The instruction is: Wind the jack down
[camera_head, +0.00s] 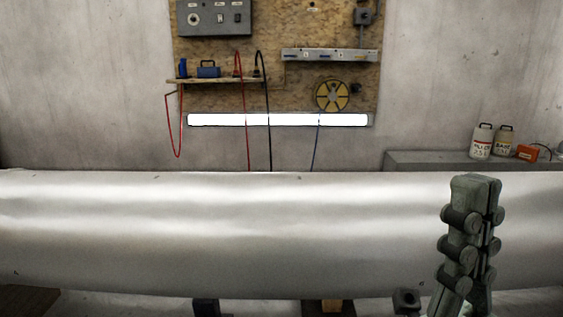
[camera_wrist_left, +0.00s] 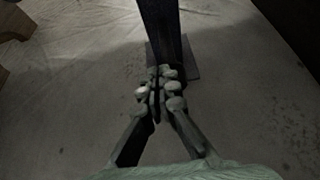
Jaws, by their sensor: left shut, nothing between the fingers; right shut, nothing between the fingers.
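My right gripper (camera_head: 475,186) stands upright at the right of the head view, fingers up and closed together, in front of a long silver body. My left gripper (camera_wrist_left: 158,74) shows in the left wrist view, its fingers together with nothing between them. Just beyond its tips a dark upright post (camera_wrist_left: 165,32) rises from a flat plate (camera_wrist_left: 190,62) on the floor; I cannot tell if the tips touch it. The post may be part of the jack, but no crank or handle is clear. The left gripper does not show in the head view.
The silver body (camera_head: 250,235) spans the head view. Dark supports (camera_head: 206,307) and a small dark block (camera_head: 407,301) show at its lower edge. A tool board (camera_head: 215,60) hangs behind; bottles (camera_head: 482,142) stand on a bench (camera_head: 420,160) at right. The sheeted floor (camera_wrist_left: 80,110) looks mostly clear.

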